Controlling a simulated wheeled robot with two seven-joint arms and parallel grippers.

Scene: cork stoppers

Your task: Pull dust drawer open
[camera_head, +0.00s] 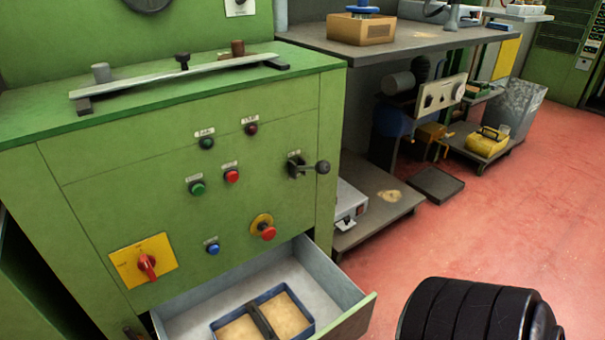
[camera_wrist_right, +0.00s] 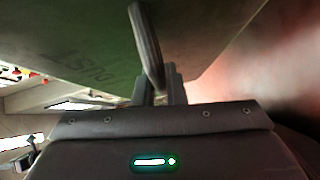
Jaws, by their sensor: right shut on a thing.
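The dust drawer (camera_head: 340,281) stands pulled out from the lower front of the green machine (camera_head: 100,215), its grey inside showing. A blue-rimmed tray (camera_head: 310,322) with a dark middle bar and pale tan dust lies in it. In the right wrist view, the drawer's green front (camera_wrist_right: 85,45) carries the word "DUST", and a grey bar handle (camera_wrist_right: 146,40) runs along it. My right gripper (camera_wrist_right: 161,82) is shut on this handle. The handle and gripper are hidden in the head view. My left gripper is in neither view.
Several buttons, a red rotary switch (camera_head: 148,264) and a black-knobbed lever (camera_head: 322,167) sit on the machine front. A workbench (camera_head: 390,42) and low shelf (camera_head: 375,222) stand to the right. The red floor (camera_head: 470,235) there is mostly clear.

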